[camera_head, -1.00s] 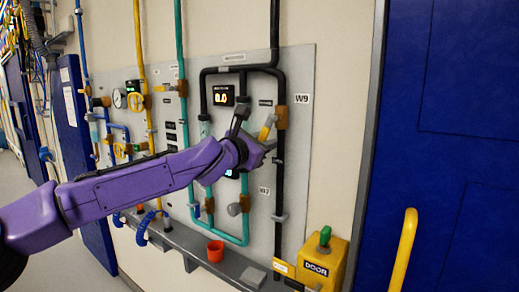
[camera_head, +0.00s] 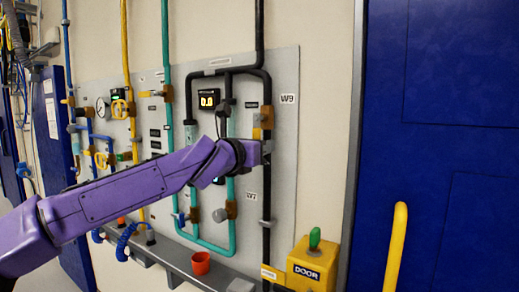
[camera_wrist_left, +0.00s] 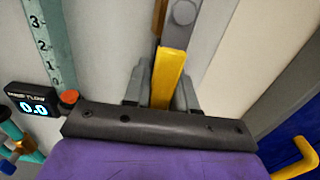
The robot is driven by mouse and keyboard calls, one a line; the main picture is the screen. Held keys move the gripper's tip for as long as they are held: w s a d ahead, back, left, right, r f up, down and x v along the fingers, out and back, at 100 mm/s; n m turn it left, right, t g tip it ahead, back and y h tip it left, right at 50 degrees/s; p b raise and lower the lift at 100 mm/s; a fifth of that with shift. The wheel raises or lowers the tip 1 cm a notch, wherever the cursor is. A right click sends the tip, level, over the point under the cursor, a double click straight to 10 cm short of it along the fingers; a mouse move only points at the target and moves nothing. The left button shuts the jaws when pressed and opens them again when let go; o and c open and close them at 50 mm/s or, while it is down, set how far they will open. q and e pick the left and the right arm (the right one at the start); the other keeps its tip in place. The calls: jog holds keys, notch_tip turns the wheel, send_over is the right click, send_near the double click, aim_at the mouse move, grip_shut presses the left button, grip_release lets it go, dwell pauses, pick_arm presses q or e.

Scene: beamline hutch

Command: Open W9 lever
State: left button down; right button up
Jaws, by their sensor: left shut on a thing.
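The W9 lever is a yellow handle (camera_head: 266,118) on a brass valve in the black pipe, just left of the W9 label (camera_head: 288,98). It now looks roughly in line with the pipe. In the left wrist view the yellow lever (camera_wrist_left: 168,75) runs up between the two grey fingers. My left gripper (camera_head: 266,146) is shut on the lever, at the end of my purple arm; the wrist hides much of its fingers in the head view. My right gripper is not in view.
A yellow DOOR box (camera_head: 312,264) with a green knob is below right. A red cup (camera_head: 200,263) stands on the grey ledge (camera_head: 180,258). The blue door (camera_head: 450,180) is at right.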

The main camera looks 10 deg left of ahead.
pick_arm(q)
jog(key=shift+f, duration=0.1)
jog(key=c, duration=1)
grip_release()
jog(key=shift+d, duration=0.1)
jog(key=b+v, duration=0.3)
jog(key=v, duration=0.7)
jog(key=shift+s, duration=0.25)
